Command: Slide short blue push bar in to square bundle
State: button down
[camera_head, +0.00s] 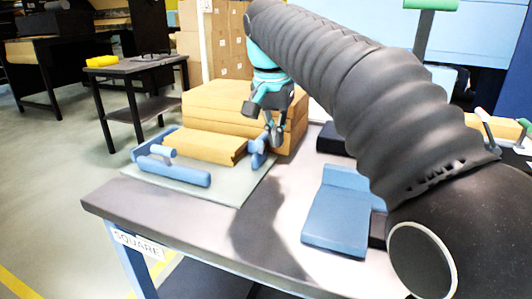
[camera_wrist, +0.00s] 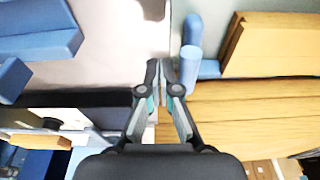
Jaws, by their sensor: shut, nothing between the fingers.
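The short blue push bar (camera_head: 258,152) stands at the right end of the kraft bundle (camera_head: 207,146) on a pale grey plate (camera_head: 235,190). In the wrist view its round handle (camera_wrist: 191,58) lies just right of my fingertips, with the bundle (camera_wrist: 275,45) farther right. My gripper (camera_head: 276,137) is shut and empty, pointing down beside the handle on the side away from the bundle. Its fingertips (camera_wrist: 166,76) look very close to the handle; I cannot tell whether they touch. The bar's lower part is partly hidden.
A longer blue bar (camera_head: 175,172) with a pale-ended handle lies along the bundle's front. A brown stack (camera_head: 235,96) stands close behind the bundle and gripper. Blue blocks (camera_head: 338,218) lie to the right. The table's front between plate and blocks is clear.

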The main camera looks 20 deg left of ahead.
dwell(0.4)
jog(key=shift+w+a+p, duration=0.2)
jog(key=shift+a+p, duration=1.55)
jog(key=shift+a, duration=0.8)
jog(key=shift+w+a, duration=0.1)
jog(key=shift+a, duration=0.9)
jog(key=shift+s+d+b, duration=0.15)
jog(key=shift+d+b, duration=0.45)
jog(key=shift+d, duration=1.2)
jog(key=shift+s+d+b, duration=0.15)
jog(key=shift+d+b, duration=0.45)
jog(key=shift+d, duration=1.15)
notch_tip(320, 180, up, 7)
jog(key=p, duration=0.2)
